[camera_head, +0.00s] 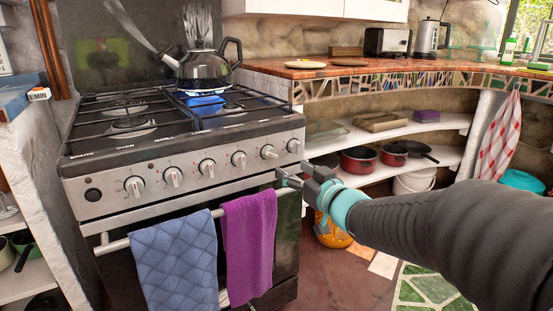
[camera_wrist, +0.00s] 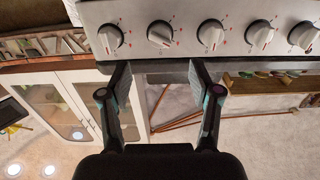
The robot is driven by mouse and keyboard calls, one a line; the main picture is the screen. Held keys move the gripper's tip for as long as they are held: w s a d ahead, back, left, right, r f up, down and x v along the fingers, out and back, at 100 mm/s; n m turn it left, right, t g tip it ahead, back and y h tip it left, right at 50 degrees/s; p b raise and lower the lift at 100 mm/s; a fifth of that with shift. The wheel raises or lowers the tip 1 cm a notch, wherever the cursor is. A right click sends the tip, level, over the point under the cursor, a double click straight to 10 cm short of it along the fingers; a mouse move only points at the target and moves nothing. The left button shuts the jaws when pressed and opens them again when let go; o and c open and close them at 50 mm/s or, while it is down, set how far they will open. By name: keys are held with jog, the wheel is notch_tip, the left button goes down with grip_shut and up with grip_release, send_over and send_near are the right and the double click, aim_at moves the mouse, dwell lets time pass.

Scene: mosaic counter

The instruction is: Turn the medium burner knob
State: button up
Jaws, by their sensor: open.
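The black and steel stove (camera_head: 180,140) has a row of silver knobs along its front panel. In the head view the rightmost knobs (camera_head: 269,152) (camera_head: 294,146) are closest to my gripper (camera_head: 288,180), which is just below the panel's right end. In the wrist view my gripper (camera_wrist: 159,72) is open and empty. Its fingers are spread on either side of a knob (camera_wrist: 160,34) that is second from the left, and the tips are apart from it, lower in the picture. The labels are too small to tell which knob is the medium burner's.
A kettle (camera_head: 205,68) stands over a blue flame (camera_head: 207,100). Blue (camera_head: 174,262) and purple (camera_head: 249,245) towels hang from the oven handle (camera_head: 112,244). Shelves with red pots (camera_head: 359,160) stand right of the stove under a wooden counter (camera_head: 350,69).

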aim_at(273, 157)
jog(key=x, duration=0.9)
jog(key=shift+w+a, duration=0.25)
jog(key=c, duration=1.1)
